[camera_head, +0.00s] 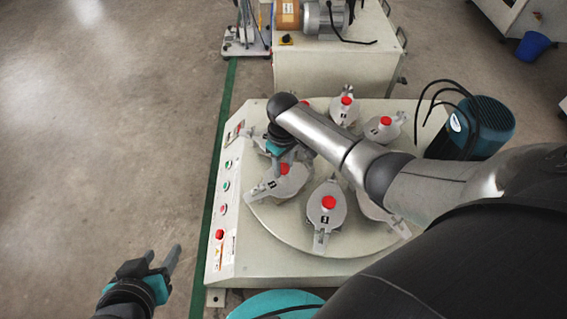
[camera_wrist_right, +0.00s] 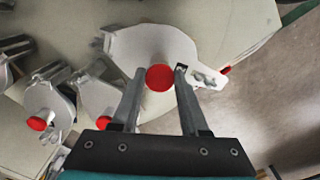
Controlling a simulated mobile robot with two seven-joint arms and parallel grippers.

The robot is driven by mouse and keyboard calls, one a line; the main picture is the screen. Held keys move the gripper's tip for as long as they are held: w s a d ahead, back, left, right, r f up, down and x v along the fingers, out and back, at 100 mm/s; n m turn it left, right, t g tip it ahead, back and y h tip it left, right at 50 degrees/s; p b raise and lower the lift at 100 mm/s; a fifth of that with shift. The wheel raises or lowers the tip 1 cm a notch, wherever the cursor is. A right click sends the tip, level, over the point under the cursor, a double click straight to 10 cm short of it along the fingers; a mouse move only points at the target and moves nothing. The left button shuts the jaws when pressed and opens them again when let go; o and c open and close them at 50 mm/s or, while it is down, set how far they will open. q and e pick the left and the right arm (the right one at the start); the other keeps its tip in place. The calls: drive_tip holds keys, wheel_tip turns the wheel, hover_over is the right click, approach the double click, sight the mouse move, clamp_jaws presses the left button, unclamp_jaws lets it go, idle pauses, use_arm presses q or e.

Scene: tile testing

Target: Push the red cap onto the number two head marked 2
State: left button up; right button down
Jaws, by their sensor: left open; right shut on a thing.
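My right gripper (camera_wrist_right: 160,72) is shut on a red cap (camera_wrist_right: 160,79), with one finger on each side of it. The cap is over a round grey head (camera_wrist_right: 152,44) with a side lever; I cannot tell how far down it sits. In the head view my right gripper (camera_head: 290,156) is among the left-hand heads, partly hidden by its own arm. A head with a red cap (camera_head: 284,168) and a small dark number label (camera_head: 272,184) is just below it; the digit is too small to read surely. My left gripper (camera_head: 163,254) is open and empty, left of the machine.
The machine's round table (camera_head: 290,237) carries several more capped heads, one at the front (camera_head: 327,223). A control panel (camera_head: 222,205) with buttons runs along the left edge. A teal motor (camera_head: 483,130) stands at the right. The floor at left is clear.

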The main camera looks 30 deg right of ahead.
drive_tip(key=shift+s+f+p, duration=0.1)
drive_tip(key=shift+f+p, duration=0.05)
drive_tip(key=shift+p, duration=0.5)
idle(1.2)
drive_tip(key=shift+f, duration=0.7)
idle(1.1)
unclamp_jaws()
idle(0.7)
